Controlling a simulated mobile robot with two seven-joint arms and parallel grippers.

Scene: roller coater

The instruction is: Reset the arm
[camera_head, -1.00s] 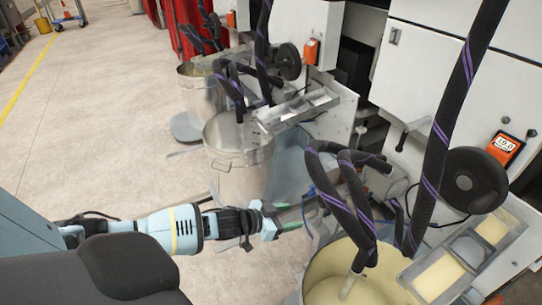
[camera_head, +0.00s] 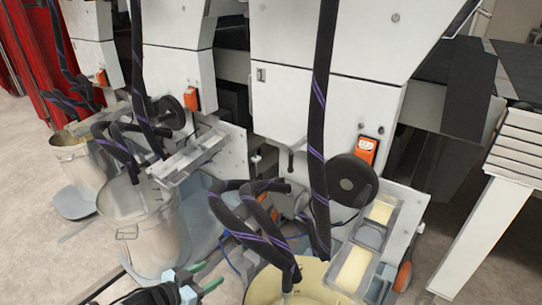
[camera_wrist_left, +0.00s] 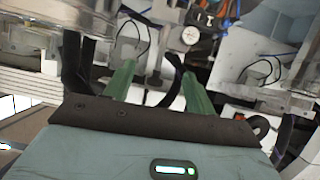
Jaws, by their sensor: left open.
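My left gripper (camera_head: 207,277) shows at the bottom of the head view, with green fingers pointing right. It is between a steel bucket (camera_head: 155,240) on its left and a cream-coloured bucket (camera_head: 262,288) on its right. In the left wrist view the two green fingers (camera_wrist_left: 154,92) stand apart with nothing between them. The gripper is open and empty. Most of my left arm is below the picture edge. My right gripper is in neither view.
White coater cabinets (camera_head: 325,100) fill the back. Black hoses (camera_head: 318,130) with purple stripes hang down to the buckets. A black handwheel (camera_head: 347,185) and cream-filled trays (camera_head: 380,212) stick out at the right. Bare floor (camera_head: 40,190) shows at the left.

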